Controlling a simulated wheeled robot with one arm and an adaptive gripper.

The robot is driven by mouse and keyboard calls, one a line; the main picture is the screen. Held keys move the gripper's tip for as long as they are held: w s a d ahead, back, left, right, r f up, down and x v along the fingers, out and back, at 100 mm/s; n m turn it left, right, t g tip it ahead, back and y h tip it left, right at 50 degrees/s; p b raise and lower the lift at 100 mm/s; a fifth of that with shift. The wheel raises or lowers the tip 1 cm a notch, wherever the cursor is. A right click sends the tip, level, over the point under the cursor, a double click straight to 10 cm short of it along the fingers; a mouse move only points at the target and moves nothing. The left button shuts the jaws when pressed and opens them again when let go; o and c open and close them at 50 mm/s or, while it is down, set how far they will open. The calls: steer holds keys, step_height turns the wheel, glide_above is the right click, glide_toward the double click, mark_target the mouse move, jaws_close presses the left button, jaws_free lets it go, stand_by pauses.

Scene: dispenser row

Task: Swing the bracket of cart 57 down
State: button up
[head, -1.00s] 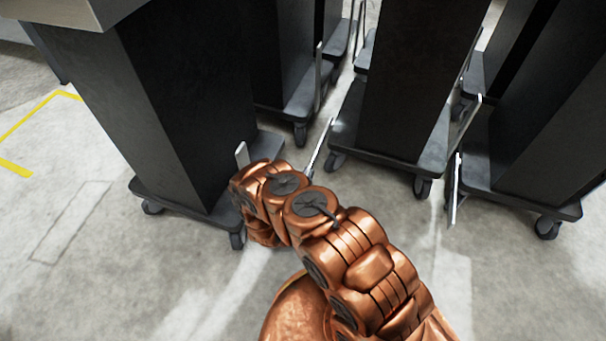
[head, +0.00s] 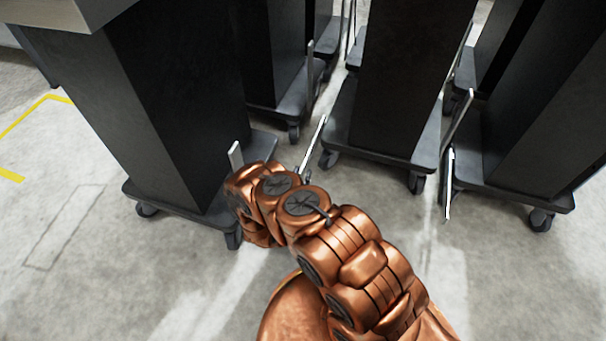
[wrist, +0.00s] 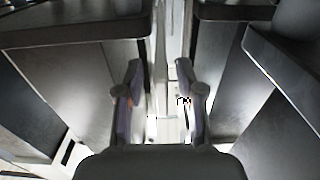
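Several dark carts stand around my arm in the head view: a near left cart (head: 130,110), a middle cart (head: 405,80) and a right cart (head: 550,110). I cannot read a number on any, so cart 57 cannot be told. A thin metal bracket (head: 314,145) leans up beside my wrist, between the left and middle carts. A short pale plate (head: 236,156) stands upright at the left cart's base. In the wrist view my gripper (wrist: 161,105) is open, its fingers apart, with a bright metal strip (wrist: 168,50) running beyond the gap; I cannot tell whether they touch it.
Other metal bars (head: 449,185) stand at the right cart's base. Wheeled cart bases leave narrow gaps between them. A yellow floor line (head: 25,118) lies at the left. The concrete floor (head: 120,300) is clear at the front left.

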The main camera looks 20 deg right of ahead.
steer(key=v, duration=1.2)
steer(key=shift+a+r, duration=0.1)
steer(key=shift+r, duration=0.05)
stand_by(0.3)
